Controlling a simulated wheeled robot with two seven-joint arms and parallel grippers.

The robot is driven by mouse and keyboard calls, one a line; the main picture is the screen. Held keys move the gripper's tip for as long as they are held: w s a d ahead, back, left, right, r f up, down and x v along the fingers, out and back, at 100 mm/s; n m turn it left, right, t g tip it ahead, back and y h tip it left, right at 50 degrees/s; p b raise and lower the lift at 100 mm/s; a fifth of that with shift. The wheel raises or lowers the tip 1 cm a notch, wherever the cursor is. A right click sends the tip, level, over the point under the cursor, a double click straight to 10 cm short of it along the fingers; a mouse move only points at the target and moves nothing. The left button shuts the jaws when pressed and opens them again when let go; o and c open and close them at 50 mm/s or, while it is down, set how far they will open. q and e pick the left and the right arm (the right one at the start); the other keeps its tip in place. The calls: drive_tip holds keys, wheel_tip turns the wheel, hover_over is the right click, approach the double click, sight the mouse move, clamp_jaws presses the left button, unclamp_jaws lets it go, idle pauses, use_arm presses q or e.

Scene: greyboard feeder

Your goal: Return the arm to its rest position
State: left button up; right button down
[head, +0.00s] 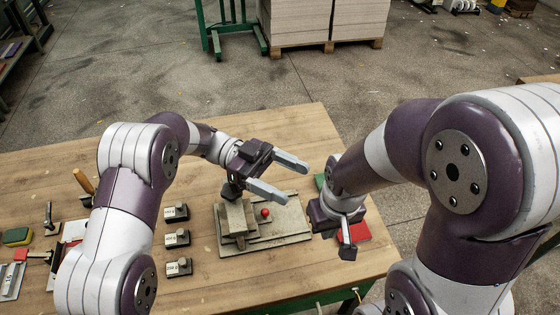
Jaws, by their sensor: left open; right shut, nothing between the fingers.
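My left arm reaches in from the left over the wooden table (95,155). My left gripper (281,176) is open and empty, its two grey fingers pointing right, above a grey metal fixture (275,232). My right arm comes in from the right, and my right gripper (347,250) points down at the table's right side, over a red pad (361,232). Its fingers are together with nothing between them. Whether the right fingertips touch the pad or the table cannot be told.
Several small labelled blocks (177,238) stand left of the fixture, which carries a red ball knob (265,212). A sponge (17,236) and hand tools lie at the far left. Stacked board on a pallet (300,20) and a green stand (232,30) are behind, across open floor.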

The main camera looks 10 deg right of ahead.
use_arm(q)
drive_tip(key=w+d+r+n+t+h, duration=0.1)
drive_tip(key=w+n+t+h, duration=0.15)
drive_tip(key=w+t, duration=0.3)
drive_tip(key=w+d+r+n+t+h, duration=0.1)
drive_tip(key=w+r+n+t, duration=0.1)
drive_tip(key=w+n+t, duration=0.4)
drive_tip(key=w+a+f+n+t+y, duration=0.1)
drive_tip(key=w+a+n+t+y, duration=0.25)
drive_tip(key=a+t, duration=0.35)
drive_tip(key=w+a+f+n+t+y, duration=0.25)
drive_tip(key=a+n+t+y, duration=0.2)
drive_tip(key=a, duration=0.35)
drive_tip(key=s+a+f+n+g+y, duration=0.3)
drive_tip(key=s+a+n+y, duration=0.1)
drive_tip(key=s+a, duration=0.35)
drive_tip(key=s+a+f+n+g+y, duration=0.25)
drive_tip(key=s+a+n+y, duration=0.2)
drive_tip(key=s+a, duration=0.3)
drive_tip(key=s+f+n+g, duration=0.1)
drive_tip(key=s+f+g, duration=0.1)
drive_tip(key=s, duration=0.8)
drive_tip(key=shift+a+f+n+g, duration=0.3)
drive_tip(key=shift+a+g, duration=0.1)
drive_tip(key=shift+g, duration=0.35)
